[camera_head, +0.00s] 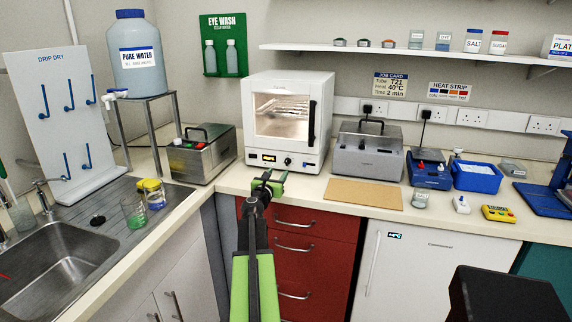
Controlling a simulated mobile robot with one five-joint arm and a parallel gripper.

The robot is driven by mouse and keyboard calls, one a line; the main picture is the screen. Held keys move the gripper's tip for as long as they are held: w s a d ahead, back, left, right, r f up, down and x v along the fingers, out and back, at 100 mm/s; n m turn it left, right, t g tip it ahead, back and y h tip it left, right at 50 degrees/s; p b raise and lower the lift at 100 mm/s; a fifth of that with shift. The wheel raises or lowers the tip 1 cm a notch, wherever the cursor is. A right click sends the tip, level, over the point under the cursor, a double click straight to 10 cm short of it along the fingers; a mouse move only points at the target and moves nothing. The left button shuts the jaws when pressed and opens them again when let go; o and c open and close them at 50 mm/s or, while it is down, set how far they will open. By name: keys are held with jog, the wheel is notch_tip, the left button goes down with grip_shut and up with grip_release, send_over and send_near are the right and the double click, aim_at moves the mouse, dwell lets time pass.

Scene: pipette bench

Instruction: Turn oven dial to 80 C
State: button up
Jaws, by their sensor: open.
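The white oven (323,110) stands on the bench in the back corner, its glass door shut and the inside lit. A small black dial (288,161) sits on the panel below the door, just right of a small lit display (268,158). The dial's setting and the display are too small to read. My green and black gripper (267,181) is open, in front of and below the panel, slightly left of the dial. It appears apart from the dial and holds nothing that I can see.
A grey metal bath (366,155) stands right of the oven, a steel unit with a black handle (205,152) left. A brown board (363,193) lies front right. The job card (390,86) on the wall reads heat 40°C. Red drawers (308,240) are below the bench edge.

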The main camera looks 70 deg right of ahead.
aim_at(287, 161)
jog(key=d, duration=1.1)
jog(key=shift+w+d, duration=0.25)
grip_shut()
